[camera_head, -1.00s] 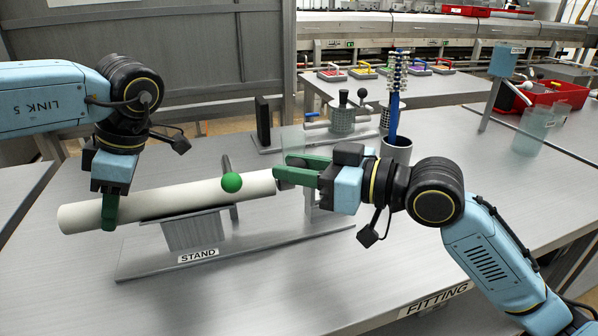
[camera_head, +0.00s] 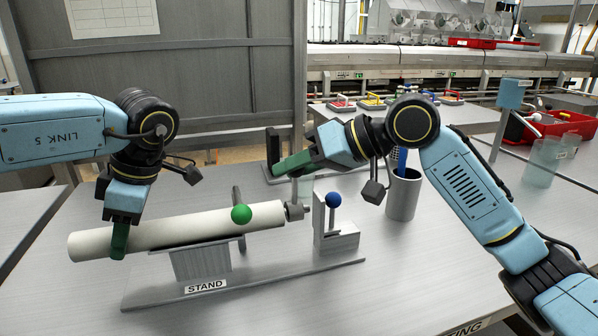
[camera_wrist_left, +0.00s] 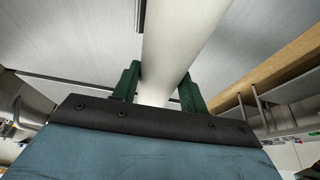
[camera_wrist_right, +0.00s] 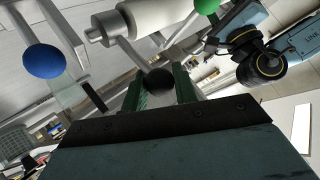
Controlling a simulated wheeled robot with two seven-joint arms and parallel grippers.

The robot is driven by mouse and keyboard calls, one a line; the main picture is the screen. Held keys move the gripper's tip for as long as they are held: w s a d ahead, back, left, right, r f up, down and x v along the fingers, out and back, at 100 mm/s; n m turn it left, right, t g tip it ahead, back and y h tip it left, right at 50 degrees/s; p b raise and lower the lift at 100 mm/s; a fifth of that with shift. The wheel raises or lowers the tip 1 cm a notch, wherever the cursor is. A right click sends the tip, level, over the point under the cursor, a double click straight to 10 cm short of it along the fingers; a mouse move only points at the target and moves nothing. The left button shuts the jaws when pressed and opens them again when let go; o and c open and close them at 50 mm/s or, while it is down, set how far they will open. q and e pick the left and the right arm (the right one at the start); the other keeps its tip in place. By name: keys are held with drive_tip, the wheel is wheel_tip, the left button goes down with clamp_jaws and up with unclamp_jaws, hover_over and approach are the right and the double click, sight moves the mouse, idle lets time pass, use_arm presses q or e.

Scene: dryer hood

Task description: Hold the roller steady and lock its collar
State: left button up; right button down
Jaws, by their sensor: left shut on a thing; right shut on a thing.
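The white roller (camera_head: 180,228) lies tilted on the grey stand (camera_head: 201,262), its right end higher in the picture. A grey shaft (camera_head: 294,211) sticks out of that end. My right gripper (camera_head: 284,167) is above and behind the shaft.
A grey cup (camera_head: 402,197) with a blue-handled brush stands behind the bracket, partly behind my right arm. A black upright (camera_head: 273,146) stands behind my right gripper. A red bin (camera_head: 560,125) is at the far right. The front right table is bare.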

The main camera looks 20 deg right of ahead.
drive_tip(key=shift+w, duration=0.45)
use_arm(q)
drive_tip(key=shift+f, duration=0.1)
use_arm(e)
drive_tip(key=c, duration=1.1)
unclamp_jaws()
drive_tip(key=v, duration=1.2)
drive_tip(key=shift+d, duration=0.1)
use_arm(q)
drive_tip(key=o, duration=1.3)
drive_tip(key=shift+o, duration=0.2)
